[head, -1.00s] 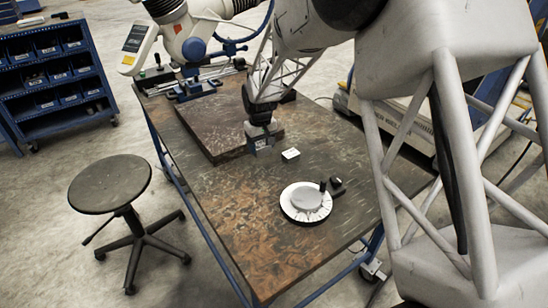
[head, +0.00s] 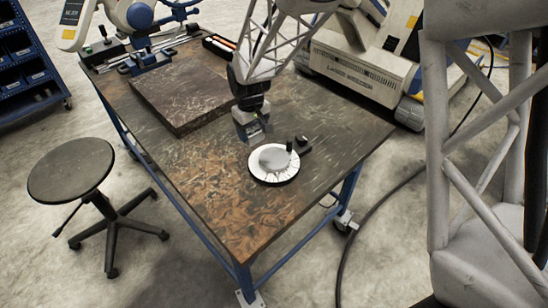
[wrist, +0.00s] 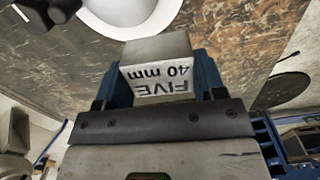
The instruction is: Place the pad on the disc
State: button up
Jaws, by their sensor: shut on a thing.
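The pad is a pale block (wrist: 158,72) printed "FIVE 40 mm"; the lettering appears upside down in the wrist view. My gripper (head: 251,130) is shut on it, with blue fingers on both sides of the block in the wrist view (wrist: 160,78). In the head view the pad is mostly hidden by the fingers. The disc (head: 274,162) is a white round dial with dark marks at its rim and a greyer round centre. It lies on the table just in front of my gripper. Part of it shows at the top of the wrist view (wrist: 128,22).
A small black knob (head: 289,146) stands at the disc's edge, beside a black piece (head: 303,143). A raised dark slab (head: 182,92) lies behind my gripper on the brown table (head: 225,205). A stool (head: 70,170) stands left. The table's front is clear.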

jog(key=s+d+f, duration=0.1)
jog(key=s+d, duration=1)
jog(key=s, duration=0.5)
jog(key=shift+s+d+f, duration=0.2)
jog(key=shift+d, duration=0.05)
jog(key=shift+w, duration=0.15)
send_over(274, 158)
jog(key=shift+w+f, duration=0.1)
jog(key=shift+f, duration=0.6)
jog(key=shift+f, duration=0.1)
jog(key=shift+f, duration=1.65)
jog(key=shift+f, duration=0.15)
jog(key=o, duration=1.2)
jog(key=shift+o, duration=0.2)
